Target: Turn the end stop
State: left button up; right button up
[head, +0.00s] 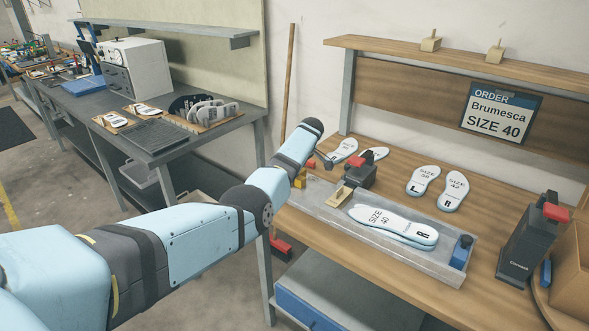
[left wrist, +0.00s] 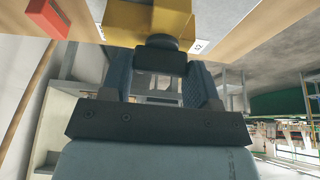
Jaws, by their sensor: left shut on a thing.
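A yellow block (head: 299,179), which looks like the end stop, sits at the left end of the grey tray, partly hidden by my left arm in the head view. In the left wrist view the yellow block (left wrist: 145,20) fills the top, with a dark knob (left wrist: 160,43) on it and a white label reading 42 beside it. My left gripper (left wrist: 158,75) is shut on the dark knob. In the head view the gripper is mostly hidden behind my wrist. My right gripper is in neither view.
The grey tray (head: 440,262) holds stacked size 40 insoles (head: 395,222) and has a blue block (head: 461,252) at its right end. A dark red-topped device (head: 358,173) stands behind it. More insoles (head: 424,180) lie on the wooden bench. A broom handle (head: 288,90) leans behind my arm.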

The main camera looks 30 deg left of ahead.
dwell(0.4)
pick_arm(q)
jog(key=o, duration=0.9)
jog(key=v, duration=1.3)
jog(key=shift+r, duration=0.4)
jog(key=shift+f, duration=0.1)
